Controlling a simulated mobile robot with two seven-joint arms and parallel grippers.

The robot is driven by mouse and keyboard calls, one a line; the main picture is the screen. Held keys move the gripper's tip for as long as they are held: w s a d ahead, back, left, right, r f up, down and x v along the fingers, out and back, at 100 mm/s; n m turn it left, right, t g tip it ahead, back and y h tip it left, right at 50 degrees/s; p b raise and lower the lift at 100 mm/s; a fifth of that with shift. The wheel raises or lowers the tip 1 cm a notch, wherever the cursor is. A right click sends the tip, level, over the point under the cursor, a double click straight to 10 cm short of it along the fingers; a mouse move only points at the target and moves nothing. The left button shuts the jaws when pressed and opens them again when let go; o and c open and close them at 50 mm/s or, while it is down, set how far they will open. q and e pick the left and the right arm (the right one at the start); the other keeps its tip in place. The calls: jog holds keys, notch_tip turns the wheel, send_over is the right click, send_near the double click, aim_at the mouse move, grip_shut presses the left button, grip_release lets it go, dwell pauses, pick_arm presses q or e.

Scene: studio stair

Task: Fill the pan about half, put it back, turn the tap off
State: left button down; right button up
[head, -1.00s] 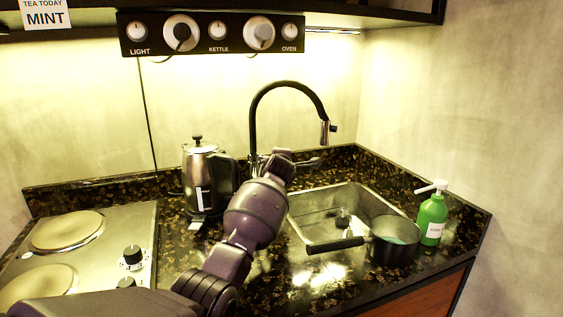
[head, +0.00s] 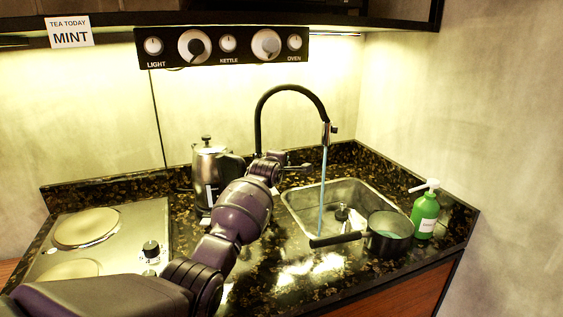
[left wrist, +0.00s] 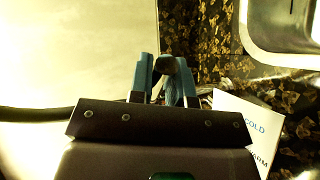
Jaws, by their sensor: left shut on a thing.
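The pan (head: 390,243) is dark, with a long black handle (head: 338,239) pointing left. It stands at the front right corner of the sink (head: 296,213). Its inside looks dark teal; I cannot tell how much water it holds. The black tap (head: 259,118) arches over the sink, and a blue stream (head: 323,185) falls from it into the basin, left of the pan. My left gripper (head: 277,158) is at the tap's lever (head: 298,167). In the left wrist view, its blue fingers (left wrist: 163,80) are shut on the lever's dark tip (left wrist: 165,64). My right gripper is out of view.
A steel kettle (head: 208,168) stands behind my left arm. A green soap bottle (head: 425,215) is right of the pan. A hob (head: 120,227) lies at left. A knob panel (head: 222,47) hangs above. A COLD/WARM card (left wrist: 243,125) shows in the left wrist view.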

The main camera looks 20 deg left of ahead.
pick_arm(q)
jog(key=c, duration=1.1)
grip_release()
jog(key=shift+c, duration=0.2)
jog(key=shift+o, duration=0.3)
jog(key=p+v, duration=0.3)
jog(key=v, duration=0.7)
jog(key=shift+s, duration=0.35)
